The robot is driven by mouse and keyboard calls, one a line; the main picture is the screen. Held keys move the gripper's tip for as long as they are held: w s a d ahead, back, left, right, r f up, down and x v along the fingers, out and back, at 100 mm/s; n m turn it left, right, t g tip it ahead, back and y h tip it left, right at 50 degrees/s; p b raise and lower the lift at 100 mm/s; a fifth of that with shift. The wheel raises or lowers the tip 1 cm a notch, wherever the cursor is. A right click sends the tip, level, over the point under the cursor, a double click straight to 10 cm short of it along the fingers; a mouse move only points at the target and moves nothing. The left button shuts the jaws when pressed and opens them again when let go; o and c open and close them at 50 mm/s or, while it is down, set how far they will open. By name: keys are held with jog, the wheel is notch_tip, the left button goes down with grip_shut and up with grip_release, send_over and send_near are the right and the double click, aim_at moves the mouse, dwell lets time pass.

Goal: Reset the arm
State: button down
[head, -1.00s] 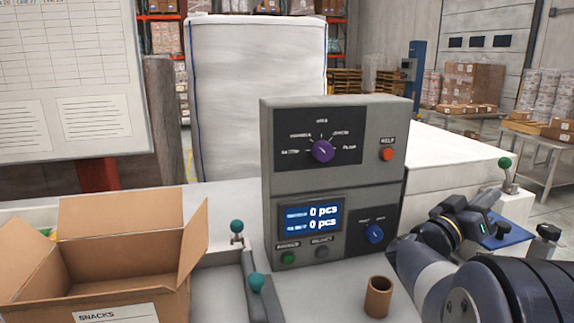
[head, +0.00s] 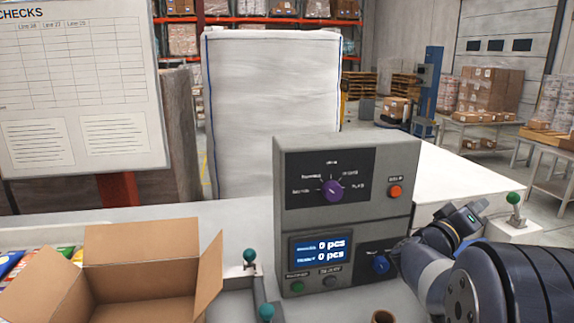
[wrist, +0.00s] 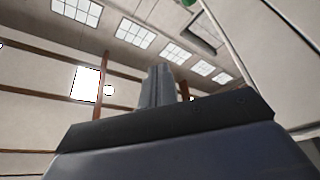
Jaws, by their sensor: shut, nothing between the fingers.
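My arm is folded at the lower right of the head view, beside the grey control box (head: 345,225). Its wrist end points up and to the right, but the fingertips cannot be made out there. In the wrist view my gripper (wrist: 158,85) shows as two grey fingers close together, shut and empty. They point towards the high windows and ceiling, and touch nothing that I can see.
An open cardboard box (head: 150,255) stands at the left, with colourful packets (head: 30,265) behind it. Green-knobbed levers (head: 250,257) stand between box and control box. A whiteboard (head: 80,85) stands back left.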

jog(key=w+a+n+y+p, duration=0.2)
jog(key=w+n+p, duration=0.3)
jog(key=w+n, duration=0.3)
jog(key=shift+w+r+y, duration=0.25)
jog(key=shift+w+y, duration=0.15)
dwell(0.4)
